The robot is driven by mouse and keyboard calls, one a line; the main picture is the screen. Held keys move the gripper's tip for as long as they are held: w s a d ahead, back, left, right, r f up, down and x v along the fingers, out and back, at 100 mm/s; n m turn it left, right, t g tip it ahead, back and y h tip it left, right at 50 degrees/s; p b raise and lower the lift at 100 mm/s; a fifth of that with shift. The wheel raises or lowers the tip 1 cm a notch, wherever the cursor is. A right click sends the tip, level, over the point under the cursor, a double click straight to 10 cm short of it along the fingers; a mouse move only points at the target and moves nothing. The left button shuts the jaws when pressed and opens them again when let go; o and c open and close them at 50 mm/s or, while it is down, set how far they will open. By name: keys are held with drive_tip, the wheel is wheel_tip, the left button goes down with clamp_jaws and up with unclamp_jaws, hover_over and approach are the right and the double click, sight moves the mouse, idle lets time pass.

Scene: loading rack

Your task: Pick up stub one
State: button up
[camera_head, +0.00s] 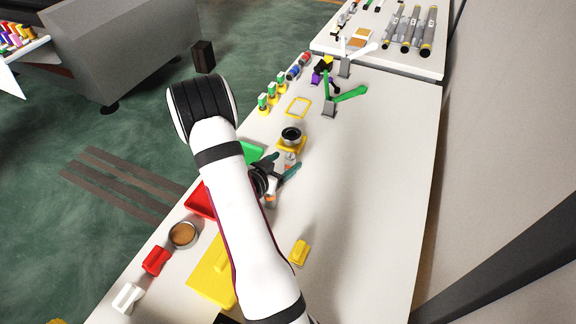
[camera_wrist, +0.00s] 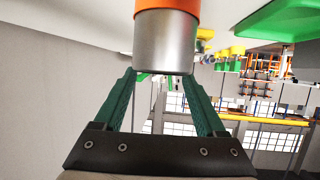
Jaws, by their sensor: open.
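A silver cylinder with an orange band (camera_wrist: 165,45), which I take to be stub one, fills the upper middle of the wrist view. My gripper (camera_wrist: 160,76) has two green fingers, spread apart, with their tips on either side of the cylinder's lower end in that picture. I cannot tell whether either finger touches it. In the head view my gripper (camera_head: 281,164) is low over the white table, partly hidden by my arm. A small grey piece shows near its fingertips there, too small to identify surely.
A dark cup (camera_head: 291,134) on a yellow base stands just beyond my gripper. A green tray (camera_head: 252,151) and a red tray (camera_head: 200,202) lie to the left, partly behind my arm. A yellow block (camera_head: 299,252) sits nearer. The table's right side is clear.

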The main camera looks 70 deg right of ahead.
sight(288, 158)
drive_tip(key=x, duration=0.5)
drive_tip(key=shift+w+a+f, duration=0.1)
drive_tip(key=shift+w+f, duration=0.05)
drive_tip(key=shift+w, duration=0.05)
clamp_jaws()
